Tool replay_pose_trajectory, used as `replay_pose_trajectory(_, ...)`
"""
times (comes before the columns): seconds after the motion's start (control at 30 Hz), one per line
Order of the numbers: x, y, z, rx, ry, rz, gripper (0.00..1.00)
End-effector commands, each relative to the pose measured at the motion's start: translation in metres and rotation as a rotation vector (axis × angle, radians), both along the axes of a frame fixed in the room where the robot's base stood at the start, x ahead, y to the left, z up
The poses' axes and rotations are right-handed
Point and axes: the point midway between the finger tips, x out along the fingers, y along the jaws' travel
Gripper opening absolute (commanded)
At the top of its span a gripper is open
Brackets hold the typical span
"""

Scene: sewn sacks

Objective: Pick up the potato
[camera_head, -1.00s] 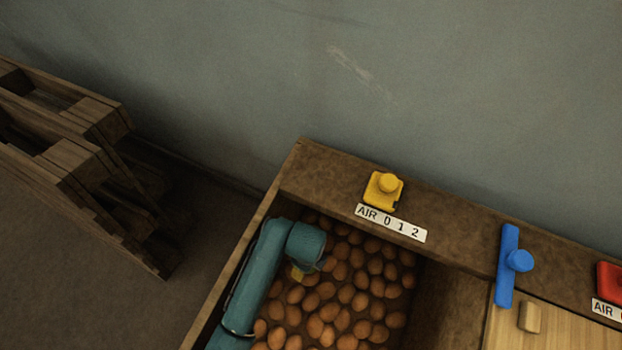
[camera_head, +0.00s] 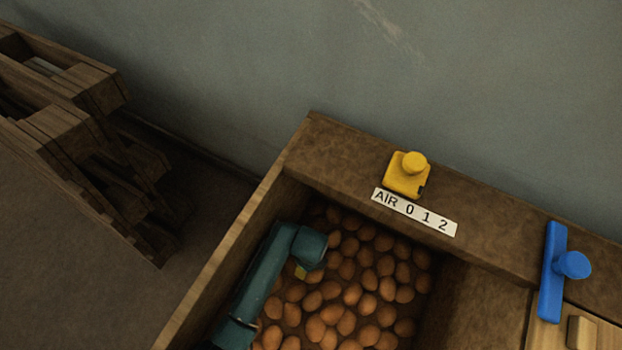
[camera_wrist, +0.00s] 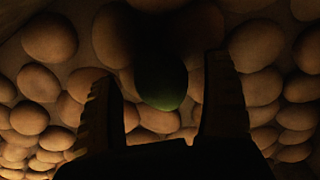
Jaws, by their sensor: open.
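Many brown, egg-shaped potatoes (camera_head: 352,293) cover the bottom of a wooden bin. They also fill the wrist view (camera_wrist: 48,38). One dark green potato (camera_wrist: 160,82) lies among them in the wrist view, between my two fingers and just beyond their tips. My gripper (camera_wrist: 165,90) is open, with one ridged finger on each side of the green one and nothing held. In the head view my teal arm reaches down into the bin's left side. It hides the gripper and the green potato there.
The bin's wooden wall (camera_head: 235,255) runs close along my arm's left. A yellow knob (camera_head: 408,173) and an "AIR 012" label (camera_head: 414,212) sit on the back ledge. A blue handle (camera_head: 552,272) stands to the right. Wooden pallets (camera_head: 75,130) stand at the far left.

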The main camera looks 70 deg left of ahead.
Motion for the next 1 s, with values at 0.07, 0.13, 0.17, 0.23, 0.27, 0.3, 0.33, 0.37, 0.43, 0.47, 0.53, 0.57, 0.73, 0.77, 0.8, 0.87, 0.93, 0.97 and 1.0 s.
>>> replay_pose_trajectory(0.07, 0.001, 0.0, 0.002, 0.001, -0.002, 0.0, 0.83)
replay_pose_trajectory(0.13, 0.001, 0.0, 0.002, 0.001, -0.002, 0.0, 0.83)
replay_pose_trajectory(0.17, 0.001, 0.0, 0.002, 0.001, -0.002, 0.0, 0.79)
replay_pose_trajectory(0.23, 0.001, 0.0, 0.002, 0.001, -0.002, 0.0, 0.66)
replay_pose_trajectory(0.27, 0.0, 0.0, 0.002, 0.001, -0.001, 0.0, 0.6)
replay_pose_trajectory(0.3, 0.0, 0.0, 0.002, 0.001, -0.001, 0.0, 0.52)
replay_pose_trajectory(0.33, 0.0, 0.0, 0.002, 0.001, -0.001, 0.0, 0.46)
replay_pose_trajectory(0.37, 0.0, 0.0, 0.002, 0.001, -0.001, 0.0, 0.41)
replay_pose_trajectory(0.43, 0.0, 0.0, 0.002, 0.001, -0.001, 0.0, 0.27)
replay_pose_trajectory(0.47, 0.0, 0.0, 0.002, 0.001, -0.001, 0.0, 0.22)
replay_pose_trajectory(0.53, 0.0, 0.0, 0.002, 0.001, -0.001, 0.0, 0.12)
replay_pose_trajectory(0.57, 0.0, 0.0, 0.002, 0.001, -0.001, 0.0, 0.12)
replay_pose_trajectory(0.73, 0.0, 0.0, 0.002, 0.001, -0.001, 0.0, 0.11)
replay_pose_trajectory(0.77, 0.0, 0.0, 0.003, 0.001, -0.001, 0.0, 0.11)
replay_pose_trajectory(0.8, 0.0, 0.0, 0.004, 0.001, -0.001, 0.0, 0.11)
replay_pose_trajectory(0.87, 0.001, 0.0, 0.008, 0.001, -0.002, 0.0, 0.11)
replay_pose_trajectory(0.93, 0.001, 0.001, 0.015, 0.001, -0.002, 0.0, 0.11)
replay_pose_trajectory(0.97, 0.001, 0.001, 0.019, 0.002, -0.002, 0.0, 0.11)
replay_pose_trajectory(1.0, 0.001, 0.001, 0.026, 0.003, -0.003, 0.0, 0.11)
